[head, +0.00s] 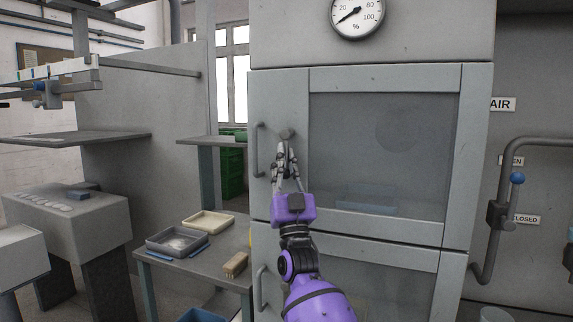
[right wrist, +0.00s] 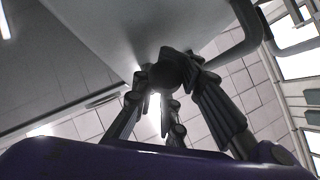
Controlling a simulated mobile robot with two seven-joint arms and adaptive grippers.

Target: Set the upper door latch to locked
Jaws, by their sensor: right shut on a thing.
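The upper door (head: 381,150) of the grey cabinet is closed against its frame and has a large window. Its latch (head: 287,133) is a small dark knob near the door's left edge, beside the vertical handle (head: 257,150). My right gripper (head: 286,150) reaches up to the latch from below, with its fingers shut on it. In the right wrist view the round latch knob (right wrist: 171,76) sits between the fingertips of my right gripper (right wrist: 168,80). The fingers hide part of the latch, and I cannot tell its setting. My left gripper is not in view.
A lower door (head: 395,285) with its own handle is below. A side table (head: 215,262) at left holds trays (head: 178,243) and a brush (head: 235,264). A pipe with a blue-knobbed valve lever (head: 517,179) is at right. A dial gauge (head: 357,16) is above.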

